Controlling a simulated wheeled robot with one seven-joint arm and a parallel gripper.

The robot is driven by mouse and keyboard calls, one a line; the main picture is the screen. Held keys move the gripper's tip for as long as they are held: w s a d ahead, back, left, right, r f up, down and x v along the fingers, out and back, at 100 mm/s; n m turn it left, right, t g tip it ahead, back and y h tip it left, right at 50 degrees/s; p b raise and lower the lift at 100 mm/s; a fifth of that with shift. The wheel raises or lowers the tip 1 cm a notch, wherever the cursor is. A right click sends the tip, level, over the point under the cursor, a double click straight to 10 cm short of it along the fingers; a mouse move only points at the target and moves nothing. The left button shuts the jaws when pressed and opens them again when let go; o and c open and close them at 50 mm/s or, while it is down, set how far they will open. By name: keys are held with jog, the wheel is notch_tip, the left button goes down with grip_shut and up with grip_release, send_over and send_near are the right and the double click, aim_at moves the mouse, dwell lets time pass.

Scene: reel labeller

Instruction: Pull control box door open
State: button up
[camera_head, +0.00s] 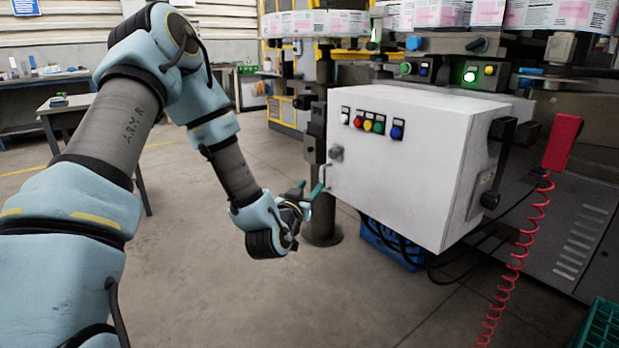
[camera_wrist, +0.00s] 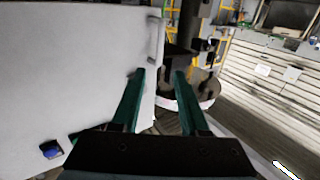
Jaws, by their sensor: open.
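The white control box (camera_head: 468,150) stands at centre right in the head view. Its front door (camera_head: 385,180) carries several coloured buttons and a small grey latch (camera_head: 337,153) near its left edge, and looks shut. My gripper (camera_head: 311,188) is at the door's left edge, below the latch, with its green fingers pointing toward the box. In the wrist view my gripper (camera_wrist: 160,72) is open. The white door (camera_wrist: 70,75) fills the left side there, and a pale upright handle-like part (camera_wrist: 154,40) is at its right edge, beyond the fingertips. Contact cannot be told.
A red pendant (camera_head: 562,142) with a coiled cord hangs to the right of the box. A dark post (camera_head: 322,222) stands behind my gripper. A blue crate (camera_head: 388,243) and loose black cables lie under the box. Open floor lies in front and to the left.

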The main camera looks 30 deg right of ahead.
aim_at(321, 174)
jog(key=x, duration=0.8)
jog(key=shift+w+d+f, duration=0.1)
jog(key=shift+d, duration=0.15)
jog(key=shift+c, duration=0.3)
grip_shut()
dwell(0.8)
